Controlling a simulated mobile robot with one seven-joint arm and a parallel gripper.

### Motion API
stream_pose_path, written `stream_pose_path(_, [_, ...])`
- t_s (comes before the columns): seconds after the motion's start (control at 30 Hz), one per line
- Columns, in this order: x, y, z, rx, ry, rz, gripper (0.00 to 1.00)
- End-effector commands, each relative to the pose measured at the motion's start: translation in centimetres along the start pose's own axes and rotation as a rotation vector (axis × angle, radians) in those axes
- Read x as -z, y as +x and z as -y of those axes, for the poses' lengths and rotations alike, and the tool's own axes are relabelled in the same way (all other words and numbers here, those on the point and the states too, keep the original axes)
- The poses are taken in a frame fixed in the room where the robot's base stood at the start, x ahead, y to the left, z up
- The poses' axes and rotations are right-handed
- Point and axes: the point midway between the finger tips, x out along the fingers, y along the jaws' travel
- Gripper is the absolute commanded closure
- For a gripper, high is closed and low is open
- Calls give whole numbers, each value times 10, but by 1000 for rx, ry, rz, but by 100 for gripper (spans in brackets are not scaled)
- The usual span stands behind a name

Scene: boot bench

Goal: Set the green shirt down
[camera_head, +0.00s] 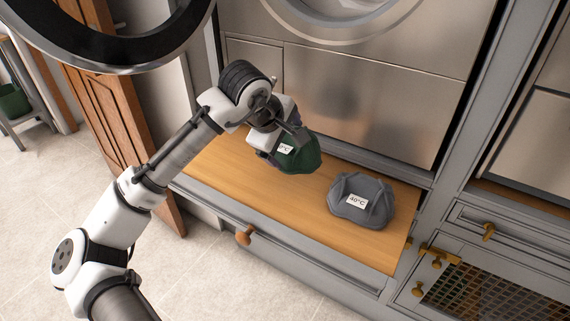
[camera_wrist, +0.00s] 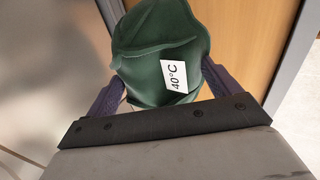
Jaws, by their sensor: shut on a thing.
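The green shirt (camera_head: 299,158) is a dark green bundle with a white label, partly hidden behind my gripper in the head view. My gripper (camera_head: 283,150) is shut on it over the wooden bench top (camera_head: 240,186). In the wrist view the shirt (camera_wrist: 160,50) fills the space between the two fingers of my gripper (camera_wrist: 165,90), and its label reads 40°C. Whether the shirt touches the wood is hard to tell.
A grey folded bundle (camera_head: 361,201) with a 40°C label lies on the right part of the bench top. Steel appliance fronts (camera_head: 360,95) stand right behind. Bare wood lies left of the grey bundle and in front. A drawer knob (camera_head: 244,235) sticks out below the front edge.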

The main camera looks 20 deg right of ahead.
Motion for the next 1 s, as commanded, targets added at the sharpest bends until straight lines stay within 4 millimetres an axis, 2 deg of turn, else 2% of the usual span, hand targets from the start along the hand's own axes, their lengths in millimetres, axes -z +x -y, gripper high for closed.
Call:
stream_pose_path(0.5, [0, 52, 34, -1, 0, 0, 39])
stream_pose_path(0.87, [0, 55, 36, -2, 0, 0, 39])
stream_pose_path(0.9, [0, 56, 37, -1, 0, 0, 10])
stream_pose_path(1.0, [0, 55, 37, -1, 1, 0, 0])
